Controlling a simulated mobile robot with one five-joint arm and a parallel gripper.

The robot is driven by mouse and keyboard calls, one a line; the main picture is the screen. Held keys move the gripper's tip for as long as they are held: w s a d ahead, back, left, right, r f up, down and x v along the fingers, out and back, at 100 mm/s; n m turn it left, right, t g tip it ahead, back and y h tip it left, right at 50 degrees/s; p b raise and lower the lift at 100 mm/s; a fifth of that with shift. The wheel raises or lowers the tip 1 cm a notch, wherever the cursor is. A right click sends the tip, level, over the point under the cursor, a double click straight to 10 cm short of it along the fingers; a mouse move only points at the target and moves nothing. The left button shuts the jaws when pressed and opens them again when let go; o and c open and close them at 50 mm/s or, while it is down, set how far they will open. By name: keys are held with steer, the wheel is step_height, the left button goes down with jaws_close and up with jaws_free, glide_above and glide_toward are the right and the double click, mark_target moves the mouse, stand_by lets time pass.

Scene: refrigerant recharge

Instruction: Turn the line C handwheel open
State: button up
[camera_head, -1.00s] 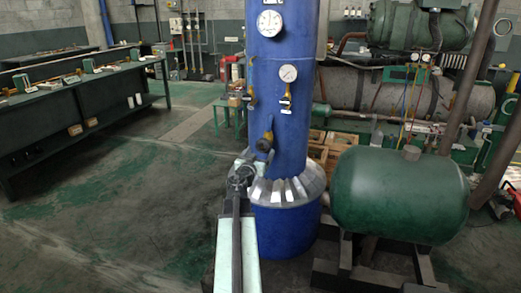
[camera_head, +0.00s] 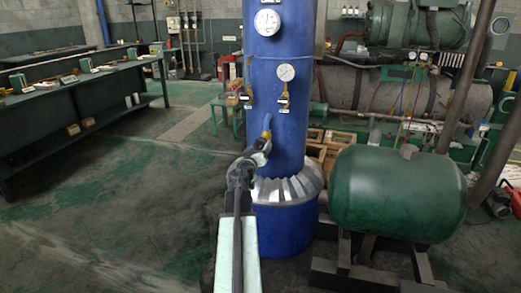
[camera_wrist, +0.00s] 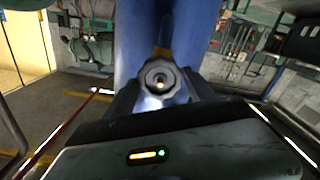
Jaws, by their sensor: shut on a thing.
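In the head view my gripper (camera_head: 261,150) is up against the low valve (camera_head: 267,134), and hides most of the handwheel. No line label is readable, and I cannot tell how far the wheel is turned.
Two more brass valves (camera_head: 246,96) (camera_head: 284,98) and two round gauges (camera_head: 267,22) (camera_head: 286,72) are higher on the column. A green tank (camera_head: 398,195) stands close on the right. A workbench (camera_head: 80,110) is at the left, with open floor before it.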

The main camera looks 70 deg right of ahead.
steer(key=n, duration=0.4)
steer(key=shift+n, duration=0.3)
steer(key=shift+n, duration=1.1)
steer(key=n, duration=0.2)
steer(key=shift+n, duration=0.3)
steer(key=n, duration=0.4)
steer(key=shift+n, duration=0.4)
steer(key=o, duration=1.4)
